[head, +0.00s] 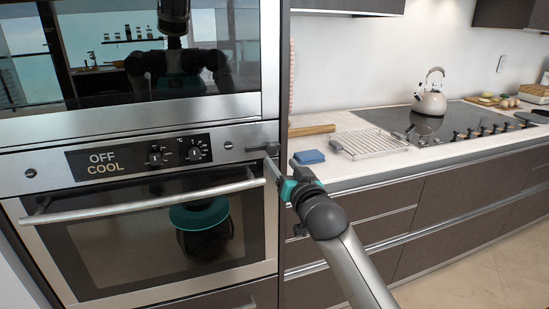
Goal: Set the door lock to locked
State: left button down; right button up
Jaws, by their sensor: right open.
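The lower oven (150,220) has a closed glass door with a long bar handle (140,207). Its panel display (103,163) reads "OFF COOL". A small dark grey lever (261,149), which looks like the door lock, lies roughly level at the right end of the panel. Its lock setting cannot be read. My right gripper (279,165) is open at the oven's right edge, just below and right of the lever. Its fingers point up and left toward it; whether they touch it is unclear. My left gripper is not in view.
Two dark knobs (195,153) sit beside the display. An upper oven (160,60) is stacked above. On the counter right of my gripper are a blue cloth (309,156), a wire rack (372,143) and a kettle (430,100) on the cooktop. The floor at lower right is clear.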

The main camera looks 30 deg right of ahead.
aim_at(272, 152)
jog(key=b+x, duration=0.1)
jog(key=x, duration=0.4)
jog(key=shift+w+d, duration=0.1)
jog(key=shift+w, duration=0.5)
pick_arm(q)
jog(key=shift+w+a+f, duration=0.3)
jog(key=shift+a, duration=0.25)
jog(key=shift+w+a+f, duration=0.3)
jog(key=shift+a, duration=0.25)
pick_arm(e)
jog(key=shift+c, duration=0.3)
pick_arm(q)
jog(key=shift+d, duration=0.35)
pick_arm(e)
grip_shut()
